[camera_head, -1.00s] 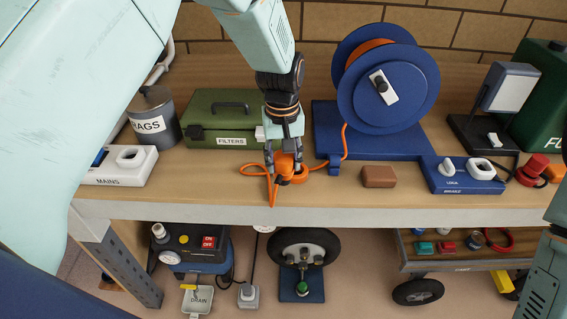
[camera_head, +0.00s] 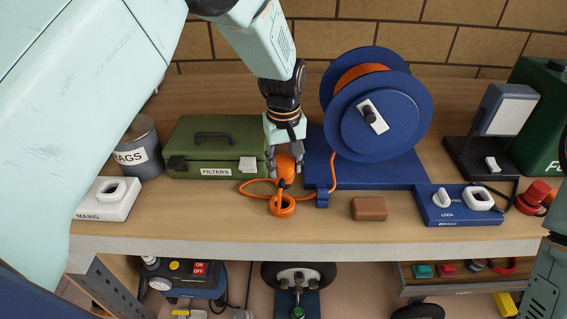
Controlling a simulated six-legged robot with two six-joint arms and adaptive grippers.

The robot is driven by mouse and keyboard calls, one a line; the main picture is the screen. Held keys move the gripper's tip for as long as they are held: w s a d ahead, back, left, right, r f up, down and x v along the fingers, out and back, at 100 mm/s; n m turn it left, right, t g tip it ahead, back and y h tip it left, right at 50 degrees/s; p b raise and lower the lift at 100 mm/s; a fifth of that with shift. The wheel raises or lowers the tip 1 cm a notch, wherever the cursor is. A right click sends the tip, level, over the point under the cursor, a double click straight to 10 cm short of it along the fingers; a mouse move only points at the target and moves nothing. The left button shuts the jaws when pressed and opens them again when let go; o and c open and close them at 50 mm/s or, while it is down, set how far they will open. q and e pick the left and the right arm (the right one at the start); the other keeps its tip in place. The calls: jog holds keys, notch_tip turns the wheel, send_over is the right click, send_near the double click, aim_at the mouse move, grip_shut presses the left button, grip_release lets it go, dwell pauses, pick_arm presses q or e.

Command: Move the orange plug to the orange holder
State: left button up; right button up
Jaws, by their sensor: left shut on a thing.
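The orange plug (camera_head: 287,166) is in my left gripper (camera_head: 286,160), which is shut on it and points down above the bench, in front of the blue cable reel's left side. An orange cord hangs from the plug area and runs to the reel. The orange holder (camera_head: 282,207), a ring-shaped piece, stands on the bench just below and in front of the plug. The plug appears apart from it, with a dark part showing under the plug. The fingers partly hide the plug. My right gripper is not in view; only part of its arm shows at the right edge.
The blue cable reel (camera_head: 380,118) stands right of the gripper and the green FILTERS box (camera_head: 215,150) left of it. A brown block (camera_head: 369,208) and a blue switch base (camera_head: 470,213) lie to the right. The white MAINS socket (camera_head: 104,203) is at the left.

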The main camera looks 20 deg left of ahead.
aim_at(280, 180)
pick_arm(q)
jog(key=shift+d+f, duration=0.1)
jog(key=shift+f, duration=0.05)
jog(key=shift+s+a+f+b, duration=0.1)
jog(key=shift+a+f+b, duration=0.6)
jog(key=shift+f+b, duration=0.2)
jog(key=shift+a+f, duration=0.1)
jog(key=shift+f, duration=0.3)
jog(key=d+f+b, duration=0.1)
jog(key=f+b, duration=0.1)
jog(key=shift+d+f+b, duration=0.15)
jog(key=shift+b, duration=0.25)
jog(key=shift+a+f, duration=0.15)
jog(key=shift+a, duration=0.4)
jog(key=shift+d, duration=0.45)
jog(key=shift+a+p, duration=0.3)
jog(key=shift+a, duration=0.2)
jog(key=shift+d, duration=0.35)
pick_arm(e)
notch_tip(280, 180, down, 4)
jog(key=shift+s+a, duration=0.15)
